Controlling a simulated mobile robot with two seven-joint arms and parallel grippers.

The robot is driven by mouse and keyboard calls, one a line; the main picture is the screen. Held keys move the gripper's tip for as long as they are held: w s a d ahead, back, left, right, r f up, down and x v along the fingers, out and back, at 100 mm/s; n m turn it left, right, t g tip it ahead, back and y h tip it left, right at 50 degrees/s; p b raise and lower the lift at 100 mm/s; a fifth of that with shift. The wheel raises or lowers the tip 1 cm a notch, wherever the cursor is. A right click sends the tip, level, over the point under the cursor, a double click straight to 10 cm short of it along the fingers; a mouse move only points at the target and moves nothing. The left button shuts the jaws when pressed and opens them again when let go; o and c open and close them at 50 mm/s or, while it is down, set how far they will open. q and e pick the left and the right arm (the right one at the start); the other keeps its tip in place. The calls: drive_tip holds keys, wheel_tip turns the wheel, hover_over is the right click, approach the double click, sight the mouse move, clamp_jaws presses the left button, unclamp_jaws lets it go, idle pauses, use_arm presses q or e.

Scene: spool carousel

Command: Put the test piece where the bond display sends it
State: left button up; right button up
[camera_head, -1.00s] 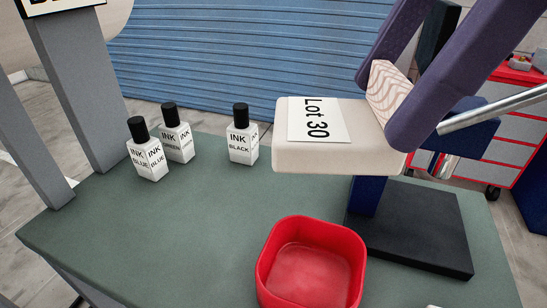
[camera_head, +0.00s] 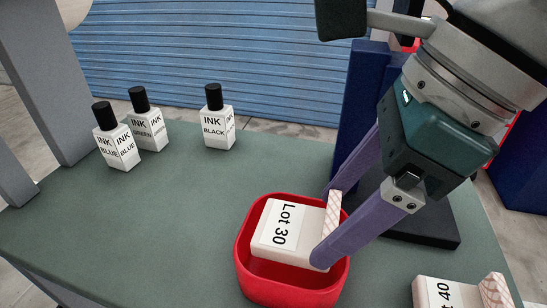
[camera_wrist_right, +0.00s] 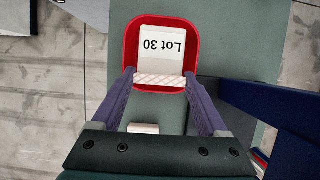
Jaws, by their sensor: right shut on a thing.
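The test piece (camera_head: 272,232) is a cream block with a white "Lot 30" label and a wavy-patterned end. My right gripper (camera_head: 327,222) is shut on that patterned end, one purple finger on each side. The block is within the outline of the red bin (camera_head: 243,274), label up; I cannot tell whether it touches the bin floor. In the right wrist view the block (camera_wrist_right: 162,45) also lies inside the red rim, with the patterned end between the fingertips (camera_wrist_right: 159,79). My left gripper is out of view. The bond display's reading is not visible.
A second block (camera_head: 437,292) marked "40" lies at the lower right edge. Ink bottles, blue (camera_head: 117,145), green (camera_head: 148,130) and black (camera_head: 219,128), stand at the back left. A black base (camera_head: 425,228) with a blue column is behind my gripper. The green table (camera_head: 130,220) is clear at left.

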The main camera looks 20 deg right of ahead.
wheel_tip(320, 180, down, 4)
drive_tip(key=shift+f, duration=0.25)
drive_tip(key=shift+f+b, duration=0.1)
drive_tip(key=shift+b, duration=0.3)
drive_tip(key=o, duration=1.3)
